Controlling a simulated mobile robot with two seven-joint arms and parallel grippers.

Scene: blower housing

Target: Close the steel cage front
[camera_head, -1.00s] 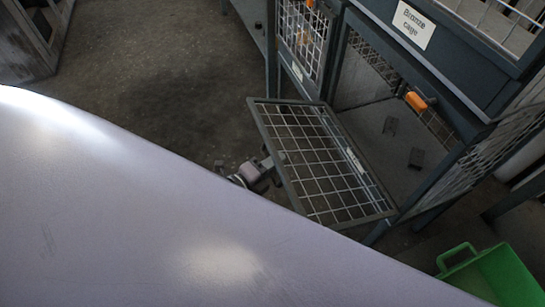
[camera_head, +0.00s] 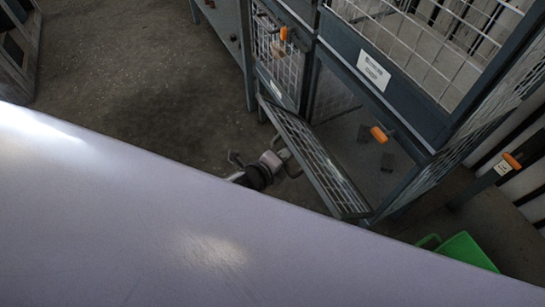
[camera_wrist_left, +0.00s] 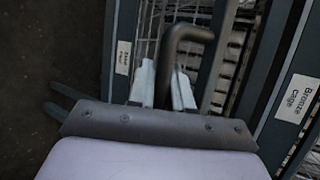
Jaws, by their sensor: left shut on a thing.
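The steel cage front (camera_head: 318,158) is a dark-framed mesh panel on the lower open cage. In the head view it stands tilted out from the opening, seen nearly edge-on. My left gripper (camera_head: 280,158) is at its outer face. In the left wrist view, the pale fingers of my left gripper (camera_wrist_left: 164,84) are shut on a dark bent handle (camera_wrist_left: 187,36). Mesh shows behind the handle. The left label is too blurred to read. My right gripper is not in view.
An orange latch (camera_head: 380,134) is on the frame above the opening, with a white label (camera_head: 373,70) above it. Small dark pieces lie inside the cage. A closed mesh cage (camera_head: 277,55) stands at left. A green bin (camera_head: 462,250) is at lower right. Floor at left is clear.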

